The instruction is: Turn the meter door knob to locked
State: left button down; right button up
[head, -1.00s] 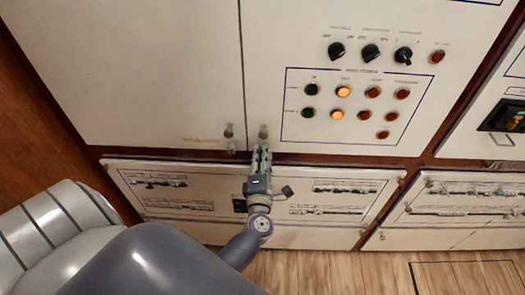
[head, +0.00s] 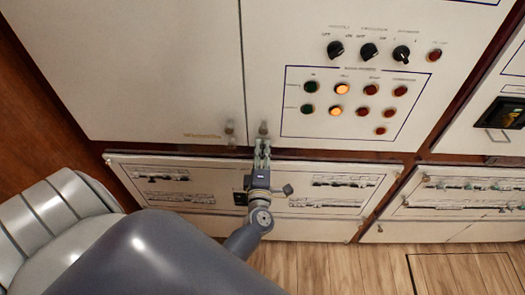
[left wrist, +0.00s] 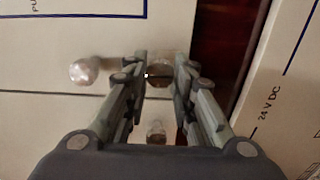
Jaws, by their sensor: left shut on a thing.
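My left gripper (head: 263,148) is at the lower edge of the upper cabinet doors, at the seam between them. Its fingers are shut on a small round knob (left wrist: 158,73), seen between the fingertips in the left wrist view. The fingers hide most of this knob in the head view. A pale knob (head: 263,128) sits just above the fingertips and also shows left of the fingers in the left wrist view (left wrist: 85,71). Another knob (left wrist: 156,131) shows between the fingers, nearer the wrist. Which way the held knob is turned cannot be told. My right gripper is out of view.
The right door carries black rotary switches (head: 369,51) and a panel of lit and dark buttons (head: 372,89). Lower panels (head: 310,226) lie below the wood strip. Wooden floor (head: 330,270) is clear at the bottom.

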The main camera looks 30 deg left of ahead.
pick_arm(q)
jog(key=c, duration=1.3)
grip_release()
jog(key=shift+c, duration=0.2)
jog(key=shift+s, duration=0.1)
jog(key=v, duration=1.2)
